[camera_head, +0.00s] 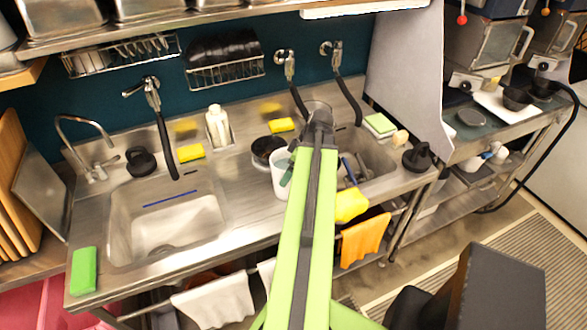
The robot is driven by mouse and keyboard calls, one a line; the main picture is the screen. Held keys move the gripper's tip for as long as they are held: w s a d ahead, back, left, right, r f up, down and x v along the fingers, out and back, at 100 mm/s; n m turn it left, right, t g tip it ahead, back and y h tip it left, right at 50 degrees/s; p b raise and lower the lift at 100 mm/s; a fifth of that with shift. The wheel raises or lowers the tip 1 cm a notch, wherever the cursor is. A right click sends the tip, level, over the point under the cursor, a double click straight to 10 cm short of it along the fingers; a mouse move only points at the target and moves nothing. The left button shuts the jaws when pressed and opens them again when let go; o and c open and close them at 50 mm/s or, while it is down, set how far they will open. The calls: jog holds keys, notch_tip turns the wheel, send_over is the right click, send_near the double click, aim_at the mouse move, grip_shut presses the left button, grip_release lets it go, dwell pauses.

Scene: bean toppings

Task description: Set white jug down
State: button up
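A white jug (279,178) stands upright at the middle of the steel counter, just left of my green arm, which hides its right side. A dark greenish piece shows at its right edge; I cannot tell whether it is a handle or part of my gripper. My arm reaches from the bottom of the head view up to the counter, between the two sinks. The dark end of my arm (318,130) is seen from behind. Its fingers are hidden, so I cannot tell whether they touch the jug.
The left sink (165,225) is empty; the right sink (368,160) holds items. A dark round pot (268,149) stands behind the jug. Yellow sponges (191,152), a soap bottle (217,126) and taps line the back. The counter between left sink and jug is clear.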

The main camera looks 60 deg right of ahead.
jog(key=o, duration=1.7)
jog(key=p+v, duration=1.1)
jog(key=v, duration=0.1)
jog(key=shift+r+p, duration=0.2)
jog(key=shift+p, duration=0.1)
jog(key=shift+f, duration=0.15)
